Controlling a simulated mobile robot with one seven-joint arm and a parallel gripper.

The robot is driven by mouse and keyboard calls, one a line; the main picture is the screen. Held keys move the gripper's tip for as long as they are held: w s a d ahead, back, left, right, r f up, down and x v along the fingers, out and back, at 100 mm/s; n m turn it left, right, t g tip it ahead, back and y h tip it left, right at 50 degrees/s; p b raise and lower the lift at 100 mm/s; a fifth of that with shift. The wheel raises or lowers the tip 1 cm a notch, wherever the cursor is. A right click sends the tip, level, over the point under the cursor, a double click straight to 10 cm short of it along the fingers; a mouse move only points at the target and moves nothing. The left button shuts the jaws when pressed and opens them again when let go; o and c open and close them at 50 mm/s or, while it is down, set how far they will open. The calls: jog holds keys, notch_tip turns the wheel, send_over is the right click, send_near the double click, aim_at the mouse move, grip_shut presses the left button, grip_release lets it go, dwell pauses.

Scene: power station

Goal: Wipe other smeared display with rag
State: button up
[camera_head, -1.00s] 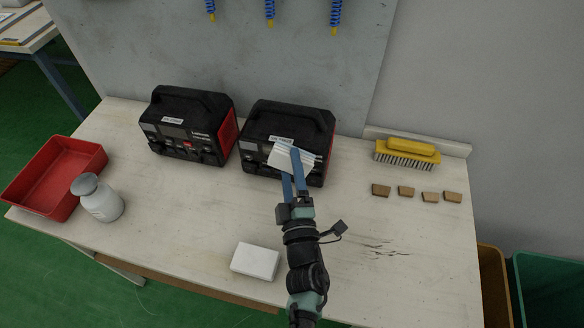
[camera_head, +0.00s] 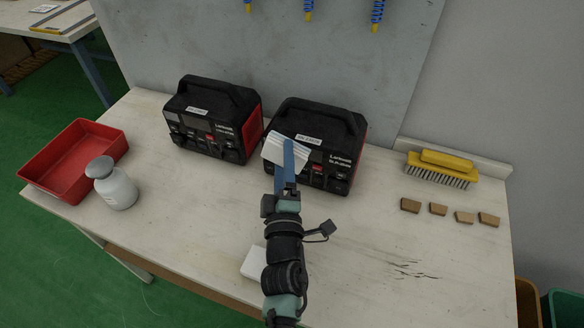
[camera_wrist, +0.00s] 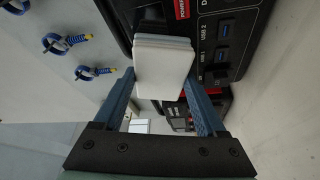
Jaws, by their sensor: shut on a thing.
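My gripper (camera_head: 288,160) is shut on a folded white rag (camera_head: 272,151), at the front left of the right black power station (camera_head: 318,118). The rag also shows in the wrist view (camera_wrist: 163,62), between the blue fingers, in front of a dark panel with USB ports (camera_wrist: 226,30). I cannot tell whether the rag touches the panel. The rag and fingers hide part of that front, and its display is not clearly seen. The left power station (camera_head: 222,97) stands beside it. Its small display (camera_head: 173,117) looks greyish; smears are too small to tell.
A red tray (camera_head: 76,190) and a white bottle (camera_head: 118,190) are at left. A yellow brush (camera_head: 441,167) and several wooden blocks (camera_head: 438,209) are at right. A white block (camera_head: 252,262) is partly behind my arm. Blue coiled cords (camera_head: 309,8) hang above.

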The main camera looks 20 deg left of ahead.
jog(key=s+b, duration=0.1)
jog(key=s, duration=0.5)
dwell(0.6)
jog(key=shift+s+a, duration=0.1)
jog(key=shift+s, duration=0.05)
jog(key=shift+s+b, duration=0.65)
jog(key=shift+s, duration=0.75)
